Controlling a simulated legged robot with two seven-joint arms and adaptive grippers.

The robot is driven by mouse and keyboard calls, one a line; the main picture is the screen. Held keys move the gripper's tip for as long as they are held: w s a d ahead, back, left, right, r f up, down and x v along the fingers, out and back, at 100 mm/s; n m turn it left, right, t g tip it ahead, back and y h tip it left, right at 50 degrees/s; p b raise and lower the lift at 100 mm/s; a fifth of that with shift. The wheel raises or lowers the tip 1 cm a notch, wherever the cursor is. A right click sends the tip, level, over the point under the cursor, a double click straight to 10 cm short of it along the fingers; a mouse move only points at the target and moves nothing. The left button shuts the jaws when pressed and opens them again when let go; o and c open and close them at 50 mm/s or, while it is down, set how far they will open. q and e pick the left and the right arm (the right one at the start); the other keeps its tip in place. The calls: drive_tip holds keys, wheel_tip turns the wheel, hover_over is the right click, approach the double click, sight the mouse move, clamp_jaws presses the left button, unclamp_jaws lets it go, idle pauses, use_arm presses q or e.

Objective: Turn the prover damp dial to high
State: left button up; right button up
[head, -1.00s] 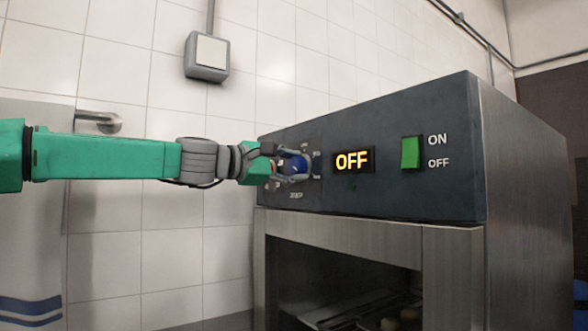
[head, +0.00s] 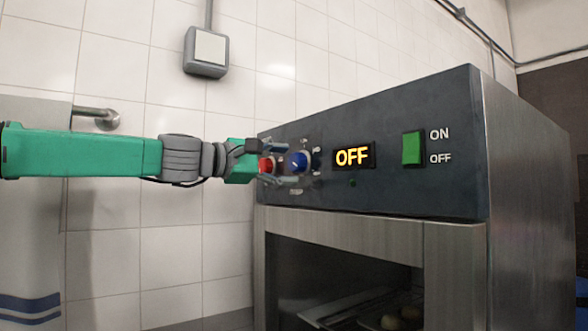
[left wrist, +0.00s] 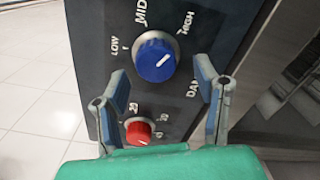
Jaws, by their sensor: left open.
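The blue damp dial (head: 297,162) is on the left part of the prover's dark front panel. In the left wrist view the blue dial (left wrist: 155,60) has a white mark pointing up and right, roughly toward the word HIGH (left wrist: 187,22). LOW (left wrist: 115,45) and MID (left wrist: 140,12) are also printed around it. My left gripper (head: 283,165) is open in front of the panel. In the left wrist view its fingers (left wrist: 162,78) are spread on either side, short of the blue dial, with nothing between them. My right gripper is not in view.
A smaller red dial (left wrist: 138,131) sits beside the blue one, below it in the left wrist view. The panel's display (head: 354,157) reads OFF, and a green switch (head: 412,149) is to its right. The oven opening (head: 340,280) is below. A tiled wall is behind.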

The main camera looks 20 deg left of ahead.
use_arm(q)
drive_tip(key=v, duration=0.9)
drive_tip(key=shift+a+f, duration=0.2)
drive_tip(key=shift+a, duration=0.1)
drive_tip(key=shift+d, duration=0.15)
